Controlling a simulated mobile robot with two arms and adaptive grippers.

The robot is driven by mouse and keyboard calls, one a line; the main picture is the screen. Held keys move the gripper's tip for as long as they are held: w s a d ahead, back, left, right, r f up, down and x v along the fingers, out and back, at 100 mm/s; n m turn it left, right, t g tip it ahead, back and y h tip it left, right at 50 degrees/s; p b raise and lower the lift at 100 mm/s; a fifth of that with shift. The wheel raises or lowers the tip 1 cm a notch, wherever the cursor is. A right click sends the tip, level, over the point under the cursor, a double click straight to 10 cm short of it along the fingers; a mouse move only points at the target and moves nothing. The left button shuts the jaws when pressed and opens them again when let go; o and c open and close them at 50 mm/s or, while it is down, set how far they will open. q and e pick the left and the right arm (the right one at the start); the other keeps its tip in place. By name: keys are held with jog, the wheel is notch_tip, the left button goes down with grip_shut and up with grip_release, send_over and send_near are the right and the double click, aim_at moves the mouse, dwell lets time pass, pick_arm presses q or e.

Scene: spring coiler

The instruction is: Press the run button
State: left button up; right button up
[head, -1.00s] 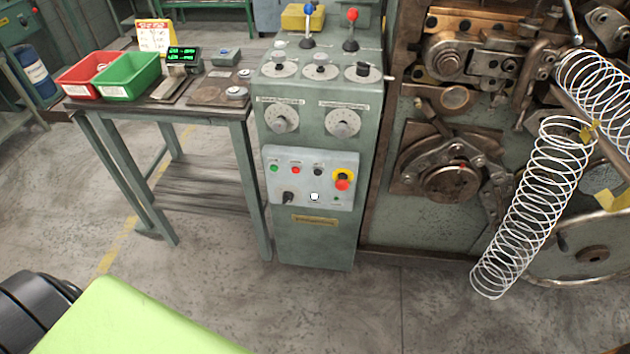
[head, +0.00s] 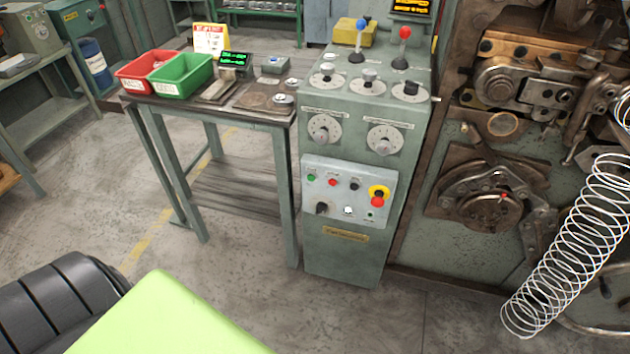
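The control pedestal (head: 344,248) stands upright in the middle of the head view, with a light grey button panel (head: 336,192) on its front. In the panel's top row are a green button (head: 311,178), a red button (head: 333,182) and a black button (head: 355,184). A red emergency stop on a yellow base (head: 378,195) is at the right. The labels are too small to read, so I cannot tell which is the run button. Neither gripper is in view.
A side table (head: 240,120) with a red bin (head: 150,76) and a green bin (head: 181,80) stands left of the pedestal. The coiling machine (head: 470,250) with a long wire spring (head: 570,240) is at the right. The floor before the pedestal is clear.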

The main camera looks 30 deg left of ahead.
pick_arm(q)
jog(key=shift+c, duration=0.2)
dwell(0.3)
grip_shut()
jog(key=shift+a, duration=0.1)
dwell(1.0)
